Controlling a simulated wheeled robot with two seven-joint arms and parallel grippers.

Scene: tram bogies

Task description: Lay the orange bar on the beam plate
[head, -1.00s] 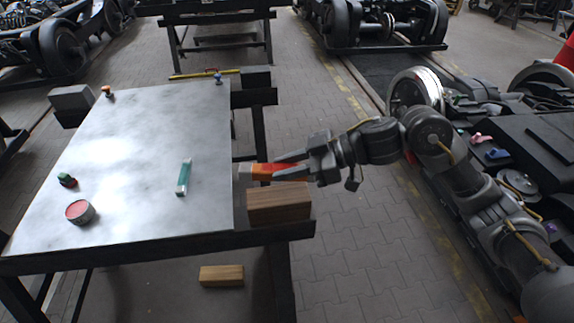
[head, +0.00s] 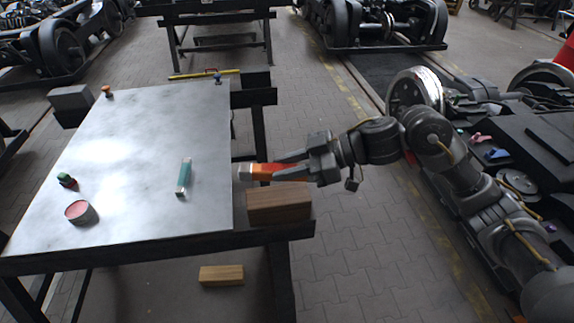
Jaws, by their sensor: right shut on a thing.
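The orange bar (head: 268,172), with a pale grey end pointing left, is between the fingers of my right gripper (head: 280,167). The gripper is shut on it and holds it roughly level above a brown wooden block (head: 279,203), near the right edge of the table. I cannot tell whether the bar touches the block. No surface is clearly marked as the beam plate; a bogie with dark flat top parts (head: 487,190) stands at the right, partly behind my right arm. My left gripper is not in view.
The metal-topped table (head: 135,150) carries a teal bar (head: 184,177), a red-topped round tin (head: 81,212) and small knobs. A second wooden block (head: 221,275) lies low beneath the table edge. Paved floor (head: 370,260) lies open between table and bogie.

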